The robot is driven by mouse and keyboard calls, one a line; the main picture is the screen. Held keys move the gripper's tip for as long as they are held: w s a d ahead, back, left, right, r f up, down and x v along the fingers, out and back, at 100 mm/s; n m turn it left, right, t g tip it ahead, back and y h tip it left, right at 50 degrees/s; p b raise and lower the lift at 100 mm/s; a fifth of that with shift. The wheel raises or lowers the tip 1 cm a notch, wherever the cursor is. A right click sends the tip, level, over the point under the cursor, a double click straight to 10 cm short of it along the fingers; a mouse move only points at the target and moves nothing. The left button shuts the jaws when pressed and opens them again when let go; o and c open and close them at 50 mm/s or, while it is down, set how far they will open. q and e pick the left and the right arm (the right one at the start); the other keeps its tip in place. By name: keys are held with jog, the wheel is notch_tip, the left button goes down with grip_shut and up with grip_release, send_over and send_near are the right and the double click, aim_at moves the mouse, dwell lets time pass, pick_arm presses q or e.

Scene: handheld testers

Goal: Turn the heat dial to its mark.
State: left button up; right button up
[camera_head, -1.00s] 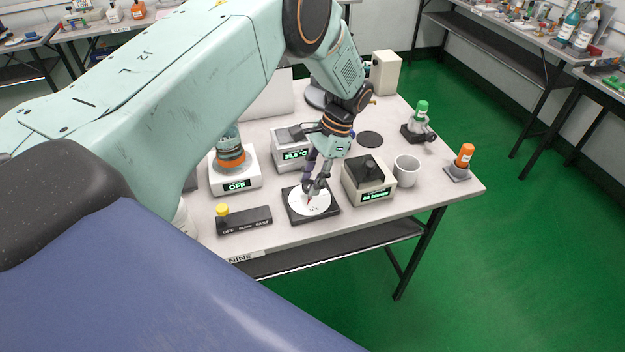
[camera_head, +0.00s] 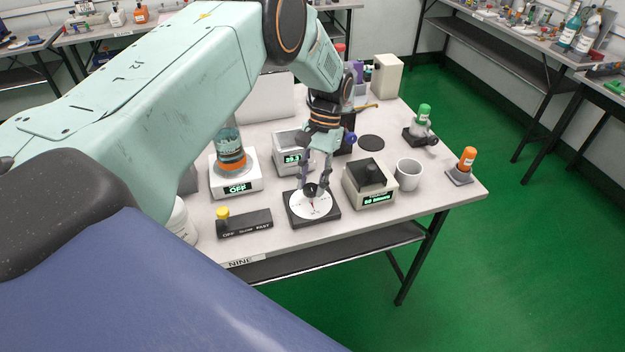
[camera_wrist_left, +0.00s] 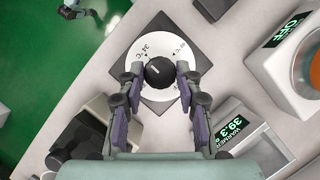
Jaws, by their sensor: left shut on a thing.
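My left gripper (camera_head: 312,186) points down at the knob. In the left wrist view the left gripper (camera_wrist_left: 158,74) has a finger on each side of the black knob (camera_wrist_left: 159,72) and is shut on it. A pale pointer line shows on the knob. The disc (camera_wrist_left: 146,48) carries "34 °C" and another partly hidden label. The warmer (camera_head: 293,151) behind reads about 39.3 in the wrist view.
A box with a dark knob and green display (camera_head: 368,184) stands close right of the dial, with a white mug (camera_head: 408,174) beyond. A switch bar with a yellow knob (camera_head: 244,223) and a scale-like unit reading OFF (camera_head: 236,184) stand left.

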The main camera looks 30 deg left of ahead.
dwell(0.4)
pick_arm(q)
jog(key=o, duration=1.1)
jog(key=shift+o, duration=0.2)
jog(key=shift+r, duration=0.1)
jog(key=v, duration=1.1)
jog(key=shift+w+r, duration=0.15)
jog(key=shift+r, duration=0.25)
